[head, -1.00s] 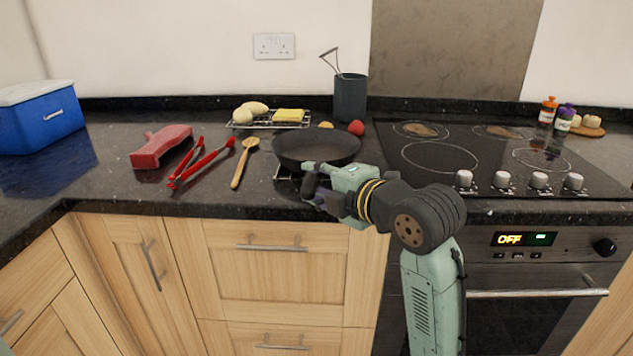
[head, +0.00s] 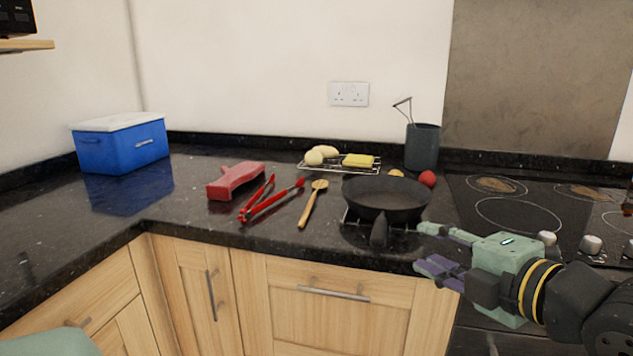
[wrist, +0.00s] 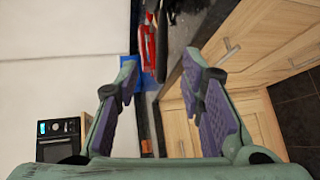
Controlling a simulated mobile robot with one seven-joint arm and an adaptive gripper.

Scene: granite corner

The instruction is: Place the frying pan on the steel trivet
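The dark frying pan (head: 388,194) sits upright near the counter's front edge. Its handle (head: 379,232) points toward me. Bits of the steel trivet (head: 346,215) show as thin wires under the pan; the pan hides most of it. My gripper (head: 430,247) is to the right of the handle, apart from it, in front of the counter edge. It is open and empty. In the wrist view its two fingers (wrist: 162,88) are spread with nothing between them.
Red tongs (head: 270,200), a wooden spoon (head: 311,206) and a red object (head: 236,180) lie left of the pan. Behind are a wire rack (head: 312,168), a red ball-like item (head: 427,179) and a grey utensil pot (head: 422,148). The hob (head: 520,215) is right.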

